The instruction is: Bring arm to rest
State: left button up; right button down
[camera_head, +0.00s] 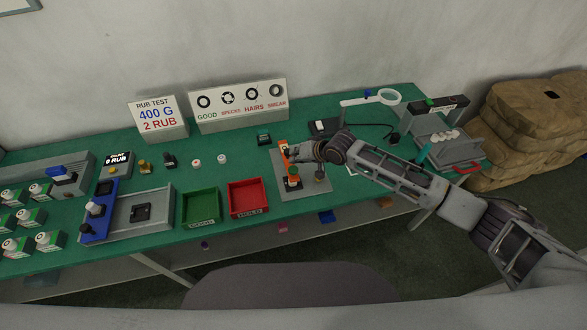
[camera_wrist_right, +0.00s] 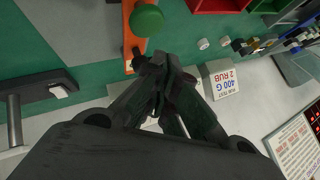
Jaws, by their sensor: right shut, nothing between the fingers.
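My right arm reaches in from the right in the head view, and its gripper (camera_head: 296,152) is over the orange device (camera_head: 283,158) on a grey base plate (camera_head: 315,186). In the right wrist view the gripper (camera_wrist_right: 168,65) has its dark fingers together with nothing seen between them. The orange device (camera_wrist_right: 128,30) with a round green knob (camera_wrist_right: 147,20) lies just beyond the fingertips there. I cannot tell whether the fingers touch it. My left gripper is in neither view.
Green bin (camera_head: 201,206) and red bin (camera_head: 247,196) stand left of the plate. Two signs (camera_head: 158,115) (camera_head: 240,105) stand at the back.

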jog(key=shift+s+a, duration=0.1)
dwell(0.5)
jog(key=s+a+r+n, duration=0.1)
jog(key=s+a+n, duration=0.25)
jog(key=s, duration=0.85)
jog(key=s+d+f+m+g+h, duration=0.1)
jog(key=s+d+h, duration=0.2)
jog(key=s+d, duration=0.75)
jog(key=s+d+f+m+g+h, duration=0.15)
jog(key=s+d+h, duration=0.4)
jog(key=d, duration=0.75)
jog(key=s+f+g+y+b, duration=0.1)
jog(key=s+f, duration=0.1)
jog(key=f, duration=1.5)
jog(key=s+f+g+y+b, duration=0.1)
jog(key=s+f, duration=0.1)
jog(key=f, duration=1.5)
jog(key=s+d+f+b, duration=0.1)
jog(key=s+d+f, duration=0.1)
jog(key=s+f, duration=0.9)
jog(key=s+d+f+b, duration=0.1)
jog(key=s+d+f, duration=0.1)
jog(key=s+f, duration=0.9)
jog(key=shift+s+n+g, duration=0.2)
jog(key=shift+n+g, duration=0.15)
jog(key=shift+n, duration=0.05)
